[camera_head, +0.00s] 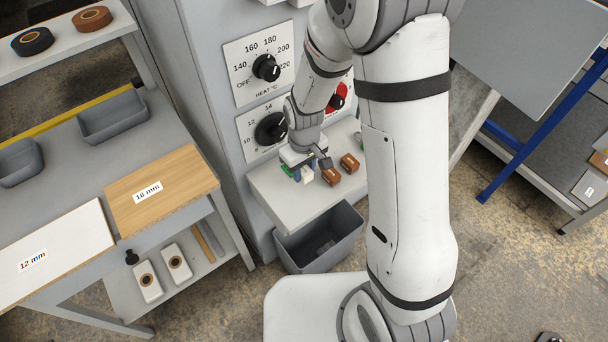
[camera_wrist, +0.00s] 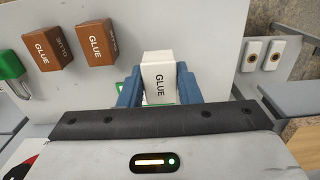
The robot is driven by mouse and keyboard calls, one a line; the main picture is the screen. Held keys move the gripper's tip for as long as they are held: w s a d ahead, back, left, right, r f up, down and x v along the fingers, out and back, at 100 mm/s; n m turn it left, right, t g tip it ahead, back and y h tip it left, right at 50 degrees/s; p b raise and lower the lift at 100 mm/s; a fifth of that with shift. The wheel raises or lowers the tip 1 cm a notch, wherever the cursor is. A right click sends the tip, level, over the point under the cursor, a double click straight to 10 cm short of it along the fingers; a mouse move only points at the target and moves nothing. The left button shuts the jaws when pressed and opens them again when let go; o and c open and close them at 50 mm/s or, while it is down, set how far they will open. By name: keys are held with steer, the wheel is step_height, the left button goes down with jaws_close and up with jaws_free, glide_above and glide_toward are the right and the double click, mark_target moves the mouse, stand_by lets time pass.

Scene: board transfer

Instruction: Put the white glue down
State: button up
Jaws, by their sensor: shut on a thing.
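The white glue (camera_wrist: 159,82) is a small white block lettered GLUE. It sits between the blue fingers of my gripper (camera_wrist: 159,88), which is shut on it. In the head view my gripper (camera_head: 305,170) is over the grey shelf (camera_head: 275,193) on the front of the machine, with the white glue (camera_head: 308,175) showing at its tip. I cannot tell whether the glue touches the shelf. Two brown glue blocks stand on the shelf to the right of it, one nearer (camera_head: 331,177) and one farther (camera_head: 349,163). In the wrist view they are at upper left.
A dark grey bin (camera_head: 345,247) stands below the shelf. The machine's panel with black dials (camera_head: 266,67) rises behind my gripper. A green item (camera_wrist: 10,66) is beyond the brown blocks. A bench with boards (camera_head: 160,188) is at the left. The shelf's left part is clear.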

mark_target(304, 185)
steer(key=shift+s+f, duration=0.1)
steer(key=shift+f, duration=1.7)
steer(key=shift+f, duration=0.2)
steer(key=o, duration=1)
steer(key=shift+c, duration=0.2)
steer(key=shift+r, duration=0.1)
